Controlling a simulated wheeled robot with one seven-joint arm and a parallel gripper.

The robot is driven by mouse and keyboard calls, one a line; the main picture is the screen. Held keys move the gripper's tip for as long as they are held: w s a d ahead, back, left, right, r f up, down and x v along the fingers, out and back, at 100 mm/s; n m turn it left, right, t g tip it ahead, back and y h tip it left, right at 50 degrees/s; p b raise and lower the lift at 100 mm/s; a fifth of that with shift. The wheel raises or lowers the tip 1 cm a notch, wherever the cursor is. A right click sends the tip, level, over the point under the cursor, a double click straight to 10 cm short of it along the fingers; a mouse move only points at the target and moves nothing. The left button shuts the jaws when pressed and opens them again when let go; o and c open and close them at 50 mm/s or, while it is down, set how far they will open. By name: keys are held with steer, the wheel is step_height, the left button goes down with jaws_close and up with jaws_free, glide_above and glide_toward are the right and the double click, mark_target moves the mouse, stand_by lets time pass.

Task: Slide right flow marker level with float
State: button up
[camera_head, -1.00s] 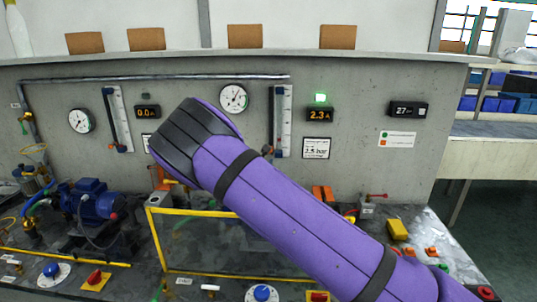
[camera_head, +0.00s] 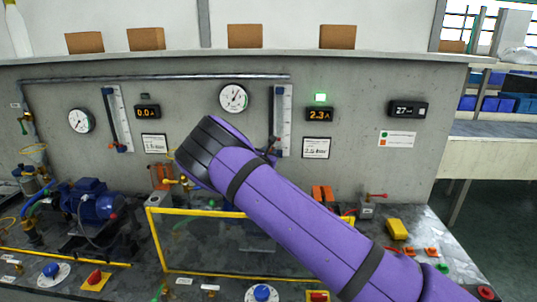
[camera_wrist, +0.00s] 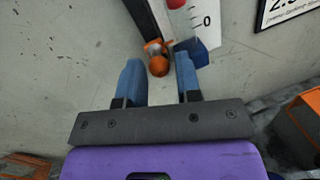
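The right flow meter (camera_head: 284,120) is on the concrete wall, with a white scale beside a dark tube; the arm covers its lower end. In the wrist view its scale (camera_wrist: 206,22) shows a 0 mark. An orange marker with a round knob (camera_wrist: 158,66) sits low on the meter, below that mark. A red piece (camera_wrist: 175,3), perhaps the float, shows at the top edge, above the marker. My gripper (camera_wrist: 159,62) is open, its blue fingers either side of the knob. I cannot tell if they touch it.
A blue block (camera_wrist: 190,48) is close by the right finger. A similar left flow meter (camera_head: 118,120) and round gauges (camera_head: 234,98) are on the wall. A yellow-framed clear panel (camera_head: 205,268) stands on the bench below the arm.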

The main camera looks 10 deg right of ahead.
jaws_close()
steer(key=shift+r, duration=2.25)
steer(key=shift+o, duration=2)
jaws_free()
steer(key=v, duration=1)
steer(key=shift+s+a, duration=0.2)
steer(key=shift+s, duration=0.15)
steer(key=shift+d, duration=0.1)
